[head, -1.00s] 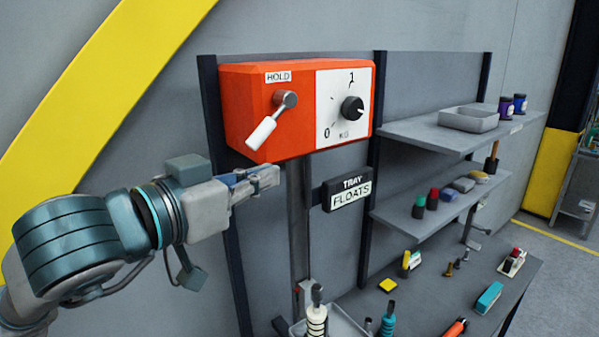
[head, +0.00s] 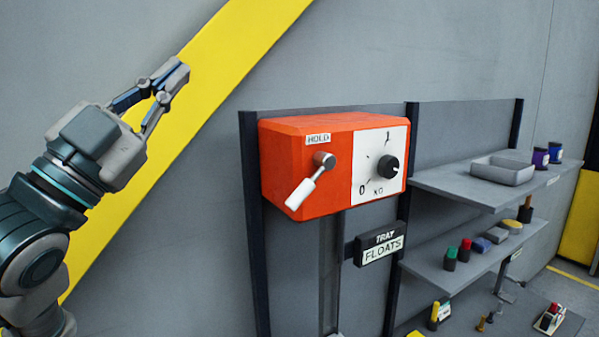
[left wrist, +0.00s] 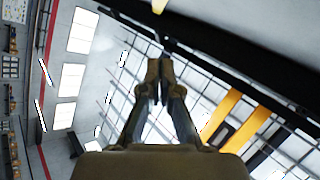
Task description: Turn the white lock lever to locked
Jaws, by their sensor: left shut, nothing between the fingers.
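The white lock lever (head: 301,194) sits on the left of the orange box's front, under a HOLD label (head: 318,139). It hangs from a grey pivot and slants down to the left. The orange box (head: 285,165) is fixed to a dark frame on the wall. My left gripper (head: 168,82) is up and to the left of the box, well apart from the lever, and points up to the right. Its fingers are shut and empty; they also show in the left wrist view (left wrist: 160,72), against the ceiling. My right gripper is not in view.
A white dial plate with a black knob (head: 388,166) is right of the lever. A TRAY FLOATS sign (head: 380,244) hangs below. Shelves on the right hold a grey tray (head: 502,172) and small items. The wall area between my left gripper and the box is clear.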

